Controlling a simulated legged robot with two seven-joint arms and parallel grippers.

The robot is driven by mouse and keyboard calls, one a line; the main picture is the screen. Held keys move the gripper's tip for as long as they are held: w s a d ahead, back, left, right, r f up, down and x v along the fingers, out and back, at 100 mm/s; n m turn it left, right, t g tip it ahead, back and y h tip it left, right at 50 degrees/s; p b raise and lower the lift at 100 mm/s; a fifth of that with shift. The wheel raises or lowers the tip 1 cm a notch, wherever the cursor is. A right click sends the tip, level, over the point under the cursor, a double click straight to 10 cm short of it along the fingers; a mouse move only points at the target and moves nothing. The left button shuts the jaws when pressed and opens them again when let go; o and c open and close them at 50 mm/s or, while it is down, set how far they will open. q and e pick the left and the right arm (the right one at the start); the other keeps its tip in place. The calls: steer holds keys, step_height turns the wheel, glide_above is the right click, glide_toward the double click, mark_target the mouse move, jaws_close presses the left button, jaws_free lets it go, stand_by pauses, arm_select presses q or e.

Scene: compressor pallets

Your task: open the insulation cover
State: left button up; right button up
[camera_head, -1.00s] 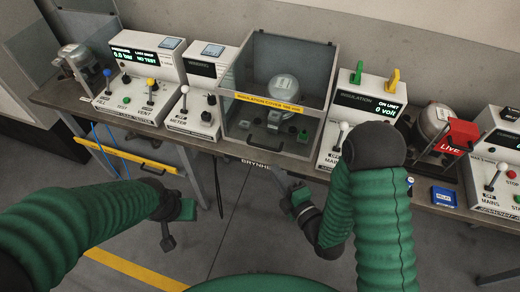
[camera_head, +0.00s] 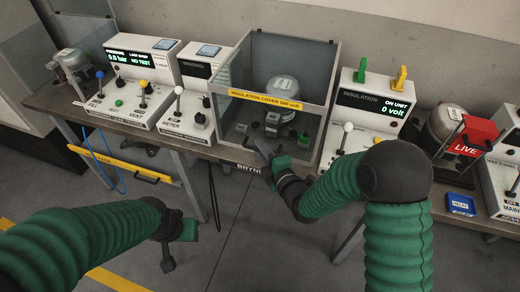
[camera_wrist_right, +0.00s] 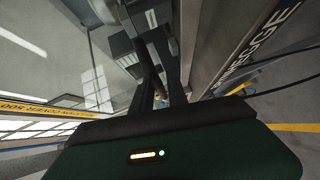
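The insulation cover (camera_head: 225,85) is a clear box with grey edges and a yellow label strip across its front, standing closed over a round silver compressor (camera_head: 281,95). It also fills the upper left of the right wrist view (camera_wrist_right: 85,75). My right gripper (camera_head: 266,153) is at the cover's lower front edge, by a dark handle there that it partly hides. In the right wrist view its two dark fingers (camera_wrist_right: 160,92) are apart, with a dark bar close by; I see no clear grip on it. My left gripper (camera_head: 178,240) hangs low, away from the bench; its fingers are unclear.
A leak tester (camera_head: 130,85) and a meter unit stand left of the cover. The insulation unit (camera_head: 370,115) with green and yellow levers stands close on its right. Floor before the bench is free.

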steer(key=shift+d, duration=0.25)
jaws_close()
steer(key=shift+s+a, duration=0.15)
steer(key=shift+a, duration=0.25)
